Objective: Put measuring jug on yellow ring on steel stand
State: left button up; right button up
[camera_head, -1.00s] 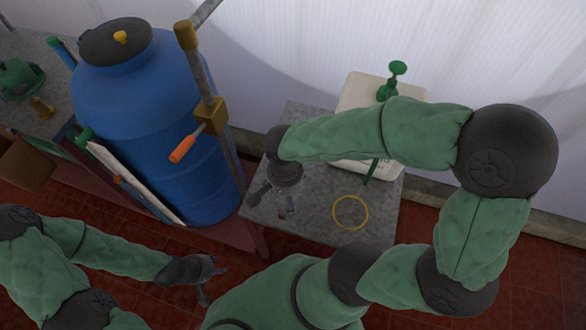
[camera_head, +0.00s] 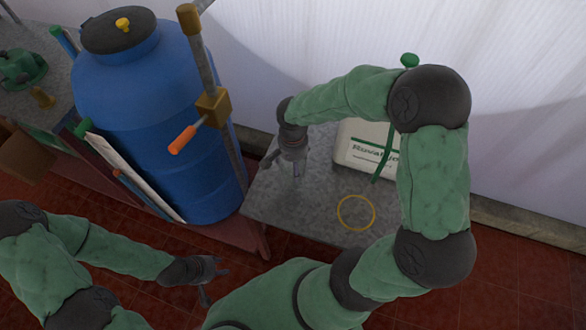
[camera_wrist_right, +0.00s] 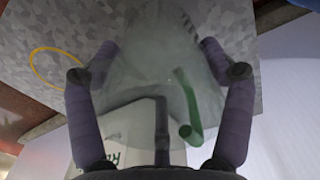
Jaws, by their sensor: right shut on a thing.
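The yellow ring (camera_head: 356,212) lies flat on the grey speckled top of the stand (camera_head: 312,215), toward its front right. It also shows at the left in the right wrist view (camera_wrist_right: 55,70). My right gripper (camera_head: 290,165) is shut on the clear measuring jug (camera_wrist_right: 150,70), left of and behind the ring in the head view. The see-through jug fills the space between the two fingers in the wrist view; its base is hard to make out, so I cannot tell its height over the top. My left gripper (camera_head: 207,280) is open and empty, left of the stand.
A white canister (camera_head: 358,148) with a green hose stands at the back of the stand, partly behind my right arm. A large blue barrel (camera_head: 155,110) and a metal post with an orange handle (camera_head: 185,139) stand to the left. The stand's front left is clear.

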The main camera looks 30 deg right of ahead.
jog(key=shift+w+d+f+b, duration=0.15)
jog(key=shift+f+b, duration=0.55)
jog(key=shift+f, duration=1)
jog(key=shift+f, duration=0.15)
jog(key=o, duration=1.1)
